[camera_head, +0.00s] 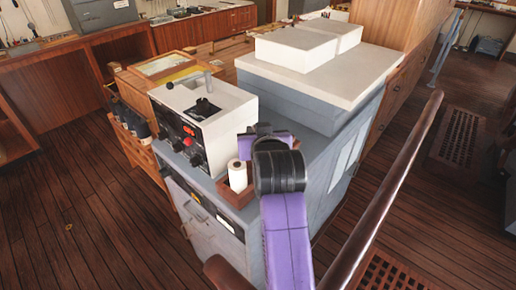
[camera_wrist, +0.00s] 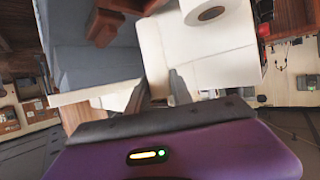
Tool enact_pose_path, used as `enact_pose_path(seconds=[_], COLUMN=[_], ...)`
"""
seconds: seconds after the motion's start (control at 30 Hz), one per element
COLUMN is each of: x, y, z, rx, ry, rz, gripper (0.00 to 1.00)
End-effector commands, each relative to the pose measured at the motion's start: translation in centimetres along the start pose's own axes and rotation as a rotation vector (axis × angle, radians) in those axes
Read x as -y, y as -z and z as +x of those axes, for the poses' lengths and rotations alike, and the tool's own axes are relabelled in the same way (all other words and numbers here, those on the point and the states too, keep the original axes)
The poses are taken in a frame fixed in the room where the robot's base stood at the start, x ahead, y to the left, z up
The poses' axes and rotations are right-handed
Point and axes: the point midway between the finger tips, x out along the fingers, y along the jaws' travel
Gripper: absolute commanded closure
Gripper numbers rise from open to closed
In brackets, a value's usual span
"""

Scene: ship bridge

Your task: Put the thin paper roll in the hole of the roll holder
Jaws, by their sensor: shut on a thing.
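My gripper (camera_wrist: 161,84) is shut on a narrow white piece (camera_wrist: 154,55), which looks like the thin paper roll; its far end is unclear. In the head view my purple and black arm hides the fingers and what they hold. A brown wooden roll holder (camera_head: 236,197) stands at the front edge of the grey cabinet, partly behind my arm. A white paper roll (camera_head: 238,174) stands upright in its left part. A white roll with a round core hole (camera_wrist: 211,13) shows close beyond my fingers in the wrist view. The holder's free hole is not visible.
A white and black control box (camera_head: 203,115) with a lever stands left of the holder. The grey cabinet (camera_head: 318,95) with a white top rises behind. A wooden handrail (camera_head: 392,190) runs along the right. Open plank floor lies at the left.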

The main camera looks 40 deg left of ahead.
Motion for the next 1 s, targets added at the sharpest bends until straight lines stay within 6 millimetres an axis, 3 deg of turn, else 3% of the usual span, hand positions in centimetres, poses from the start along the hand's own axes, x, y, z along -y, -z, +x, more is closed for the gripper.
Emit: enact_pose_path(seconds=[0.5, 0.97, 1.0], x=[0.0, 0.0, 0.0], y=[-5.5, -6.4, -6.4], z=[2.3, 2.7, 2.7], rx=[0.000, -0.002, -0.002], ry=[0.000, 0.000, 0.000], rz=[0.001, 0.001, 0.001], gripper=[1.00, 1.00, 0.70])
